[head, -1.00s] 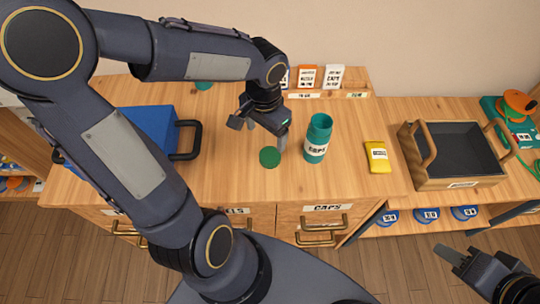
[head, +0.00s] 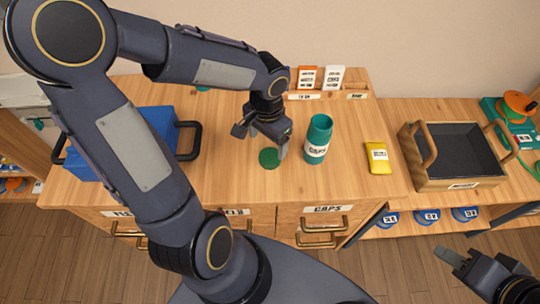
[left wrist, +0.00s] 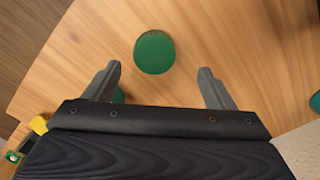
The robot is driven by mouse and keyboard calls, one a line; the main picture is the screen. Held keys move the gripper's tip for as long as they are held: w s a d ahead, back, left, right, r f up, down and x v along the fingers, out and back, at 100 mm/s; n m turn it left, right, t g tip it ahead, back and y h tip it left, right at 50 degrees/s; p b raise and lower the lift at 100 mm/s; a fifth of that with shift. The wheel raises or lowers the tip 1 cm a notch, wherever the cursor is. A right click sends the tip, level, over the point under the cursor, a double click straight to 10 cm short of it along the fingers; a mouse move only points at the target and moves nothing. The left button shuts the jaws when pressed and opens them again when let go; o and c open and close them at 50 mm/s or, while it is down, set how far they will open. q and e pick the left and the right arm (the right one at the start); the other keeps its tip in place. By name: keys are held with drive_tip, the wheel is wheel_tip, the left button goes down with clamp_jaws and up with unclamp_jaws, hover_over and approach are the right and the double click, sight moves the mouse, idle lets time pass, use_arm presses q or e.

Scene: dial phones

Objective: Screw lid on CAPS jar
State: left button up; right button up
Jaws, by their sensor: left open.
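The teal CAPS jar (head: 319,139) stands upright on the wooden counter, with no lid seen on its top. The green lid (head: 268,158) lies flat on the counter to the left of the jar. My left gripper (head: 268,146) is just above and beside the lid, apart from the jar. In the left wrist view the lid (left wrist: 155,52) lies beyond the two spread fingertips (left wrist: 160,72), with nothing between them. My right gripper (head: 460,256) is at the lower right, over the floor, away from the jar; its jaw opening is unclear.
A blue box with black handles (head: 122,150) stands at the left. A yellow packet (head: 377,157) lies right of the jar. A wooden crate (head: 462,183) sits on the right counter. A card rack (head: 318,96) stands at the back. The counter in front of the jar is clear.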

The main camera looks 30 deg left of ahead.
sight(269, 156)
use_arm(q)
drive_tip(key=f, duration=0.5)
drive_tip(key=shift+s+d+f+b, duration=0.1)
drive_tip(key=shift+s+d+b, duration=0.1)
drive_tip(key=shift+d+b, duration=0.15)
drive_tip(key=c, duration=1.1)
